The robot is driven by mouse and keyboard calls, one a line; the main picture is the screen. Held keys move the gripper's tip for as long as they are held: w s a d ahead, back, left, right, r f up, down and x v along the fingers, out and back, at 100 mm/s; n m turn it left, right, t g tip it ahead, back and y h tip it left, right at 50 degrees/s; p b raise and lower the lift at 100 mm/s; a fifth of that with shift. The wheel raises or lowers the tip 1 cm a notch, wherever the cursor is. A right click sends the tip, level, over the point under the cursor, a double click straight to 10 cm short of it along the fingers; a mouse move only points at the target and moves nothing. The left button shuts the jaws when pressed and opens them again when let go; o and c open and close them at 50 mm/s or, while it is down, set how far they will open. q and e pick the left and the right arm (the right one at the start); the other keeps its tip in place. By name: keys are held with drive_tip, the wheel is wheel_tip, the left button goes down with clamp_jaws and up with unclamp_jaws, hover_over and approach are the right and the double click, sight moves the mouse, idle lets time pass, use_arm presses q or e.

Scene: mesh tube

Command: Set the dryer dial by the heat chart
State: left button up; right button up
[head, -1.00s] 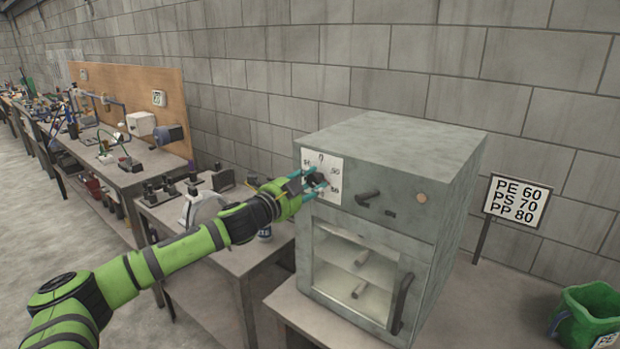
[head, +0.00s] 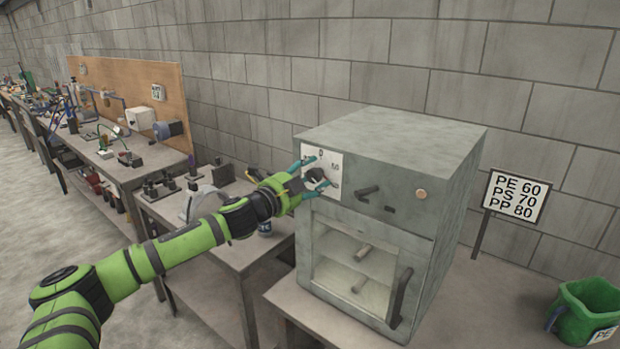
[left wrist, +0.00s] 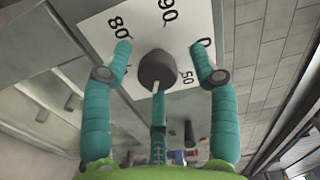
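The dryer (head: 455,190) is a grey box with a window door. Its white dial plate (head: 336,165) carries a dark round dial (head: 314,179). In the left wrist view, the dial (left wrist: 157,70) has a white pointer mark aimed toward the bottom of the picture. The plate shows 80, 90, 0 and 50; the marking below the dial is hidden behind a finger. My left gripper (head: 320,171) is open, its teal fingers spread on either side of the dial, with gaps visible in the wrist view. The heat chart (head: 515,197) reads PE 60, PS 70, PP 80. My right gripper is out of view.
A green bin (head: 588,308) with a tag reading PE stands at the right. The dryer front has a dark lever (head: 367,192), a round light (head: 421,194) and a door handle (head: 400,298). Cluttered workbenches (head: 130,172) line the wall at left.

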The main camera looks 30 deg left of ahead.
use_arm(q)
drive_tip(key=shift+f, duration=0.1)
drive_tip(key=shift+s+f, duration=0.1)
drive_tip(key=shift+s, duration=0.35)
drive_tip(key=s, duration=0.3)
drive_tip(key=shift+s+a, duration=0.25)
drive_tip(key=shift+s, duration=0.1)
approach(311, 178)
drive_tip(key=shift+s+a+r, duration=0.1)
drive_tip(key=shift+s+r, duration=0.1)
drive_tip(key=shift+s, duration=1)
